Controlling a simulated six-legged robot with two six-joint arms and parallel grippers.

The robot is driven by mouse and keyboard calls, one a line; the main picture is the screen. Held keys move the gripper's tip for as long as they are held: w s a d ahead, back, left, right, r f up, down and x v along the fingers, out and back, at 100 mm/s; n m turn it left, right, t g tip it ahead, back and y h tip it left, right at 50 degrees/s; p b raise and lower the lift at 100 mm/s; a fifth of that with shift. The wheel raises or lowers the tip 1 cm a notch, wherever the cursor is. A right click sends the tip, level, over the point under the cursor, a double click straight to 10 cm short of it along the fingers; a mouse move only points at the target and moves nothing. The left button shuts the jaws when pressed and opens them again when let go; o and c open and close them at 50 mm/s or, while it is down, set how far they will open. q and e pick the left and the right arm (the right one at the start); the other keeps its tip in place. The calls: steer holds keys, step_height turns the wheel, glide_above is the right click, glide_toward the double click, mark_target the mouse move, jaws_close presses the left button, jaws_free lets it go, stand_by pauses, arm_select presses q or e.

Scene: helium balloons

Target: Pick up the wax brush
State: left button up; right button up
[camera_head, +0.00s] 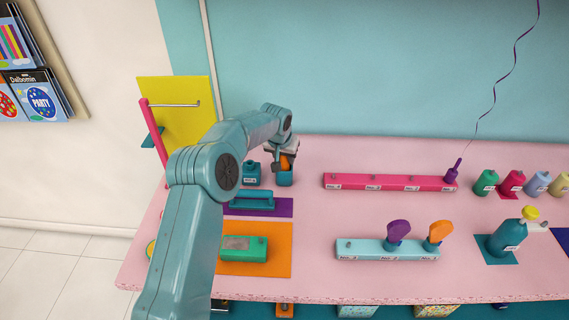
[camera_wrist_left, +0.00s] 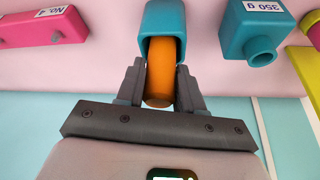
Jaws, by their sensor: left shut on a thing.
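The wax brush looks to be the upright orange handle (camera_head: 286,162) standing in a small teal holder (camera_head: 285,179) at the back left of the pink table. In the left wrist view its rounded orange body (camera_wrist_left: 160,82) lies between the two fingers, partly inside the teal holder (camera_wrist_left: 164,18). My left gripper (camera_head: 283,163) is shut on it, with the holder directly below. Any bristle end is hidden in the holder. My right gripper is not in view.
Another teal block (camera_head: 251,174) stands just left of the holder. A teal tool (camera_head: 250,198) lies in front on a purple mat. A pink bar (camera_head: 385,182) and a light-blue rack (camera_head: 372,249) lie to the right. A yellow panel (camera_head: 172,92) stands behind left.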

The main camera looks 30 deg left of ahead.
arm_select(q)
steer(key=shift+r, duration=0.3)
step_height(320, 180, up, 11)
steer(key=shift+w+r, duration=0.1)
step_height(320, 180, up, 8)
steer(key=p, duration=0.4)
